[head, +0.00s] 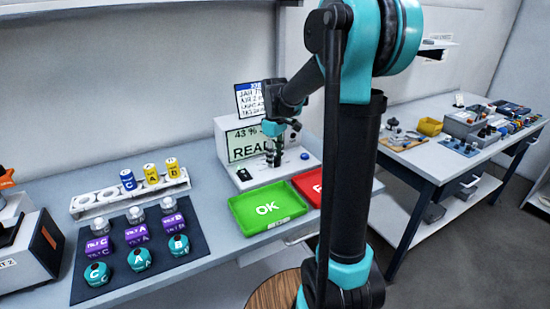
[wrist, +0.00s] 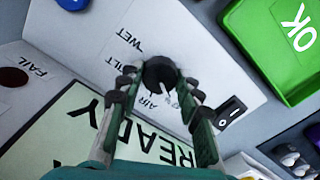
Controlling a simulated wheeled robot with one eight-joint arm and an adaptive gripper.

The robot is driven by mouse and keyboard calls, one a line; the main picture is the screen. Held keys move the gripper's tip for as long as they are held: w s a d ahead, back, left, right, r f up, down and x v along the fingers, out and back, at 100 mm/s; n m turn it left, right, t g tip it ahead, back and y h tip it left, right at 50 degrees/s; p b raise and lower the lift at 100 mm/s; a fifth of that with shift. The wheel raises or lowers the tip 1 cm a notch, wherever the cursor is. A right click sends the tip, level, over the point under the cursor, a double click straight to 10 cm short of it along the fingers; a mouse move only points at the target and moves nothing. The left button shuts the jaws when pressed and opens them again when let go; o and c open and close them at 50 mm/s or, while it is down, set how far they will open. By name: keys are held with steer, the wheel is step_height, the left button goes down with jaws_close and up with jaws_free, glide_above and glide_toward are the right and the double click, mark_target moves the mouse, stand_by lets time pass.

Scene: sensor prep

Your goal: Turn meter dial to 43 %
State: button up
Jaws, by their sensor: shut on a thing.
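The white meter (head: 228,174) stands on the bench. Its screen (head: 238,153) reads "43 %" with "READ" below, the rest covered by my gripper. In the wrist view the screen (wrist: 75,135) shows "READY" upside down. My gripper (wrist: 158,83) points down at the panel and is shut on the dial, one finger on each side. In the head view my gripper (head: 274,158) hides the dial.
A green OK tray (head: 240,212) and a partly hidden red tray (head: 306,187) lie before the meter. A dark mat (head: 80,288) with jars, purple blocks and teal pieces lies left, below a rack (head: 80,213). A second table stands right.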

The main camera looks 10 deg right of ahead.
steer(key=o, duration=1.2)
steer(key=shift+c, duration=0.2)
step_height(320, 180, up, 12)
